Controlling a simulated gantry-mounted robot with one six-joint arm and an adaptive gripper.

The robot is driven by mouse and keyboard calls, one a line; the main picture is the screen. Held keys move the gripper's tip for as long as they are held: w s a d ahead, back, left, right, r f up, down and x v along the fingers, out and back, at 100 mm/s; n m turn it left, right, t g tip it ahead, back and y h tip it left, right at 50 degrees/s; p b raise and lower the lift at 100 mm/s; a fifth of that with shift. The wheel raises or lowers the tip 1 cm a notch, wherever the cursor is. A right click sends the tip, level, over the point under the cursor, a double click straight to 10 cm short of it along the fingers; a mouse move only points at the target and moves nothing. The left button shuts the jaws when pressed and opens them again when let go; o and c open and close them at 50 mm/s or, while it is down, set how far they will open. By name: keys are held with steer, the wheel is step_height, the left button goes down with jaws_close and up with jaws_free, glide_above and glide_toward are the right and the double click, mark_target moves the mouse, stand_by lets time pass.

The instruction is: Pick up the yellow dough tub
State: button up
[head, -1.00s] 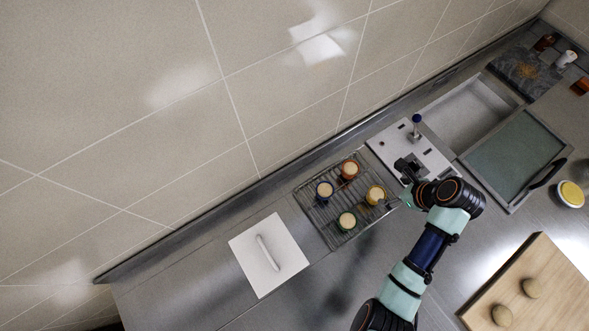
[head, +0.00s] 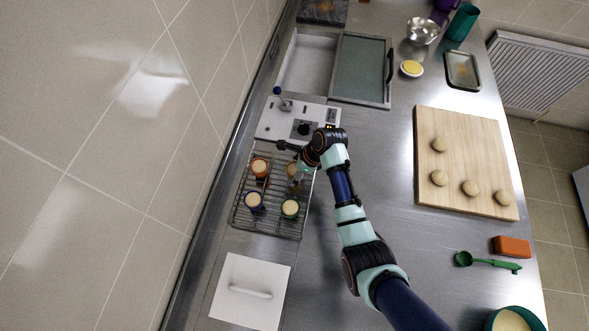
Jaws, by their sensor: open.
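The yellow dough tub (head: 291,170) stands on a wire rack (head: 270,228), at its upper right corner in the head view. It is partly covered by my gripper, and only some of its pale dough top shows. My gripper (head: 297,175) is at the tub, with its jaws open. The fingers are small here, and I cannot tell whether they touch the tub or are around it. An orange tub (head: 260,168), a blue tub (head: 254,201) and a green tub (head: 290,209) stand on the same rack, each with pale dough inside.
A white lid with a handle (head: 249,289) lies below the rack. A panel with a dark knob (head: 270,124) lies above it. A wooden board (head: 465,160) with several dough balls is at the right. The steel counter between the rack and board is clear apart from my arm.

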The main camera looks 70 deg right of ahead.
steer(key=shift+r, duration=0.1)
steer(key=c, duration=1.3)
step_height(320, 180, up, 20)
steer(key=p, duration=0.3)
